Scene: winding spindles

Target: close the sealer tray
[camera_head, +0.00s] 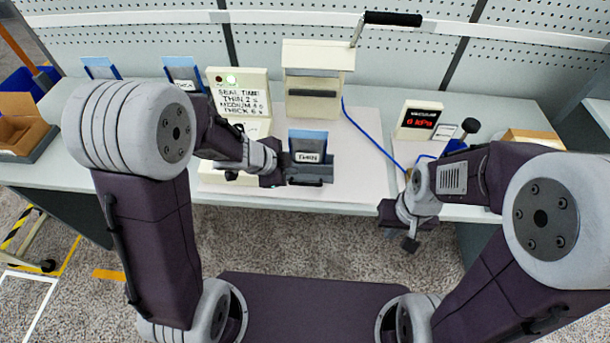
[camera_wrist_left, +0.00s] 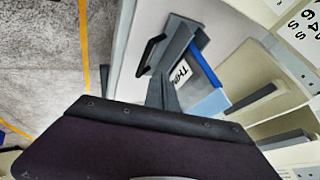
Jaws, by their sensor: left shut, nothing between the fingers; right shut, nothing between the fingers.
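The cream sealer (camera_head: 318,75) stands at the back of the table, with a raised lever ending in a black grip. The grey sealer tray (camera_head: 340,172) sits out in front of it, with a black handle on its near side. A blue-topped pouch labelled THIN (camera_head: 308,143) stands at the tray. The wrist view shows the tray (camera_wrist_left: 178,48), its handle (camera_wrist_left: 148,54) and the pouch (camera_wrist_left: 205,80). My left gripper (camera_head: 280,178) is shut and empty, just left of the tray; contact is unclear. My right gripper (camera_head: 410,242) is shut and empty near the table's front edge.
A seal-time sign (camera_head: 240,98) stands left of the sealer, with blue-topped pouches (camera_head: 182,70) further left. A vacuum display (camera_head: 418,120) reads 6 kPa at right. A blue cable (camera_head: 372,138) crosses the pale mat. Brown bins lie at both table ends.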

